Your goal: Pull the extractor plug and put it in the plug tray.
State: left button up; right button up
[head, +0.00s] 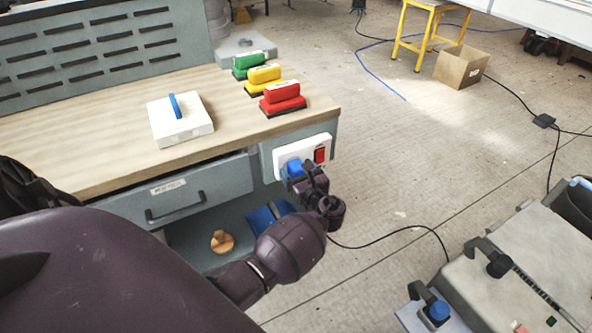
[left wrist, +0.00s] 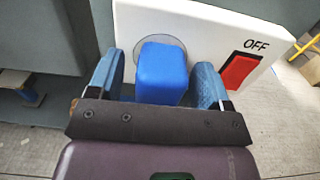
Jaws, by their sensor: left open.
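The blue extractor plug (head: 294,167) sits in the white socket panel (head: 288,152) on the end of the workbench. In the left wrist view the plug (left wrist: 162,72) stands in its round socket. My left gripper (head: 299,177) is at the plug; in the left wrist view its open fingers (left wrist: 157,84) stand on either side, with a visible gap to the plug. A red switch (head: 319,155) beside it reads OFF in the left wrist view. A blue tray-like thing (head: 262,217) lies low under the bench; I cannot tell if it is the plug tray. My right gripper is not in view.
The wooden benchtop (head: 80,150) carries a white block with a blue handle (head: 179,117) and green, yellow and red hand blocks (head: 283,96). A grey machine (head: 530,270) stands at lower right. A black cable (head: 400,230) crosses the open floor.

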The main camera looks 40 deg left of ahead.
pick_arm(q)
jog(key=shift+a, duration=0.2)
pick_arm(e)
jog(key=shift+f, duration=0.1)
pick_arm(q)
jog(key=shift+w+p, duration=0.1)
jog(key=shift+p, duration=0.2)
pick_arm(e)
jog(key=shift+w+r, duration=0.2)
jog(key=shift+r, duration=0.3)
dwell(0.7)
pick_arm(q)
jog(key=c, duration=1.3)
jog(key=shift+d, duration=0.25)
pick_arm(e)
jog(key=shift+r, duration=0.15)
pick_arm(q)
jog(key=shift+p+v, duration=0.8)
jog(key=shift+v, duration=2)
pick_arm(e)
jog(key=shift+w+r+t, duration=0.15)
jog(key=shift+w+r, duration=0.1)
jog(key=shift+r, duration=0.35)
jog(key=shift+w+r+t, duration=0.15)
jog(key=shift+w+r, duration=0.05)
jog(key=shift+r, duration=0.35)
